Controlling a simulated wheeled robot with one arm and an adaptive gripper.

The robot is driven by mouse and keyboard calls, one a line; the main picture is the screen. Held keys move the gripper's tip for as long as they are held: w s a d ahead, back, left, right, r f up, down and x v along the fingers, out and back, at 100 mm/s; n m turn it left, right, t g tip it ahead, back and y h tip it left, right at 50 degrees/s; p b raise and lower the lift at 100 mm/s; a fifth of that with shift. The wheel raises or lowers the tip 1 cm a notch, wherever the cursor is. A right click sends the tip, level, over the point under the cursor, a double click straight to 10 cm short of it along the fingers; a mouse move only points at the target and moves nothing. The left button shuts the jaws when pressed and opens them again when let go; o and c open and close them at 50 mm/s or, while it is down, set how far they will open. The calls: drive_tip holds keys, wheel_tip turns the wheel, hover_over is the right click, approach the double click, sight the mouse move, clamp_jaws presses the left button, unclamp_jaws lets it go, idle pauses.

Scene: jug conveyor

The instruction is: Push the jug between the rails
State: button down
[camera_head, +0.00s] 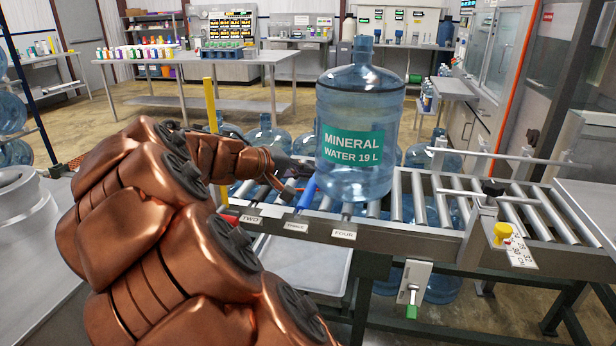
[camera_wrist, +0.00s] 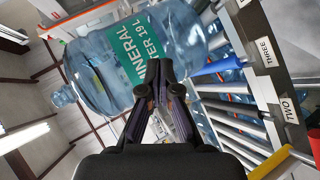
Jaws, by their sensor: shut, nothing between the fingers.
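The clear blue water jug (camera_head: 360,130) stands upright on the roller conveyor (camera_head: 445,236); its green label reads "MINERAL WATER 19 L". Two thin pale guide rails (camera_head: 505,153) run above the rollers to the right of the jug. My gripper (camera_head: 304,163) is at the jug's left side, low on its body. In the wrist view my gripper (camera_wrist: 166,82) has its fingers closed together with nothing between them, in front of the jug (camera_wrist: 100,60) beside its label. I cannot tell whether the fingertips touch the jug.
A yellow post (camera_head: 210,105) rises behind my arm. More jugs (camera_head: 265,136) stand behind the conveyor. The rollers right of the jug are clear.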

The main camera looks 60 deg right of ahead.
drive_tip(key=w+d+f+n+t+h+b, duration=0.1)
drive_tip(key=w+d+f+n+b, duration=0.1)
drive_tip(key=w+d+f, duration=0.3)
drive_tip(key=w+d+f+n+t+h+b, duration=0.2)
drive_tip(key=w+d+f, duration=0.3)
drive_tip(key=w, duration=0.3)
drive_tip(key=w+d+f+n+t+h+b, duration=0.2)
drive_tip(key=w+d+f+n+b, duration=0.1)
drive_tip(key=w+d, duration=0.3)
drive_tip(key=shift+w+f+b, duration=0.35)
drive_tip(key=shift+f+b, duration=0.4)
drive_tip(key=shift+f, duration=0.15)
drive_tip(key=shift+s+d, duration=0.45)
drive_tip(key=shift+d, duration=1.4)
drive_tip(key=shift+s+d, duration=0.4)
drive_tip(key=shift+d, duration=1.45)
drive_tip(key=shift+s+d, duration=0.45)
drive_tip(key=shift+d, duration=1.4)
